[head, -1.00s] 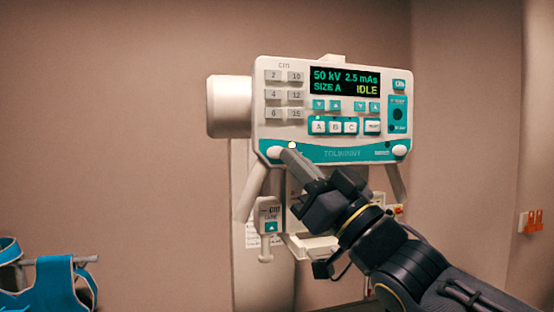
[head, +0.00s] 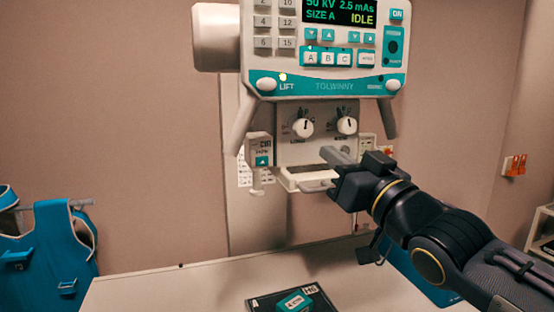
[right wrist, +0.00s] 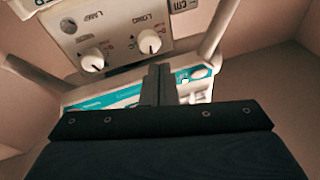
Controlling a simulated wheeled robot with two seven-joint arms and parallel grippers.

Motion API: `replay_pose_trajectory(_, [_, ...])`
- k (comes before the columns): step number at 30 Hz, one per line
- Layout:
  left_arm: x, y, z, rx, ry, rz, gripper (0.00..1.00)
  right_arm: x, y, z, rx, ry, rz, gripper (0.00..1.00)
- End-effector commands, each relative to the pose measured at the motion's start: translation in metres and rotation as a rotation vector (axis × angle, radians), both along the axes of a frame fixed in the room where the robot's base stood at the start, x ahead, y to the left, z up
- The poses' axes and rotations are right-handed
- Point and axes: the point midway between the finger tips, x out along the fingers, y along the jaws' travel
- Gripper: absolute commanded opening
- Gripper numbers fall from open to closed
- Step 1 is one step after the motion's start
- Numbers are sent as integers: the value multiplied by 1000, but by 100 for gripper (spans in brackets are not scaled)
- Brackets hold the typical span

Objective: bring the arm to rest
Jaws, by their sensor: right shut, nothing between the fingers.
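My right gripper (head: 338,158) comes in from the right in the head view, in front of the lower part of the X-ray unit (head: 322,88). Its fingers are shut and hold nothing. In the right wrist view the shut fingers (right wrist: 157,85) point toward the unit, below the panel with two white knobs (right wrist: 120,40). I cannot tell whether the fingertips touch anything. The unit's display reads 50 kV, 2.5 mAs, SIZE A, IDLE. My left gripper is not in view.
A pale table (head: 180,285) spans the bottom, with a black plate (head: 325,300) and a small teal block (head: 294,301) on it. A blue apron (head: 62,250) hangs at left. A shelf (head: 541,235) stands at the right edge.

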Motion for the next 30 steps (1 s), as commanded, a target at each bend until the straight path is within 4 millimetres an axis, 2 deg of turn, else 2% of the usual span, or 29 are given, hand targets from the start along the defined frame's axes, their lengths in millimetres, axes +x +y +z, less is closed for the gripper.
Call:
replay_pose_trajectory(1, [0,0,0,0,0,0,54,-4,-25,-32,-32,101,-71,0])
replay_pose_trajectory(3, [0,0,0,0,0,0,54,-13,-54,-76,-68,245,-150,0])
replay_pose_trajectory(7, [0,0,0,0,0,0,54,-46,-100,-159,-114,514,-254,0])
replay_pose_trajectory(11, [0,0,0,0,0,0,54,-98,-129,-240,-131,786,-301,0])
replay_pose_trajectory(12, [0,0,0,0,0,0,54,-117,-133,-263,-130,867,-301,0])
replay_pose_trajectory(15, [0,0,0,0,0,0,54,-163,-136,-312,-120,1051,-282,0])
replay_pose_trajectory(18, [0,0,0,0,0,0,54,-202,-131,-347,-102,1192,-242,0])
replay_pose_trajectory(22, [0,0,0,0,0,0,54,-234,-122,-372,-85,1298,-191,0])
replay_pose_trajectory(25, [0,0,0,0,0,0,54,-244,-119,-379,-80,1330,-173,0])
replay_pose_trajectory(30, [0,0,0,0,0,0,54,-245,-118,-380,-79,1336,-170,0])
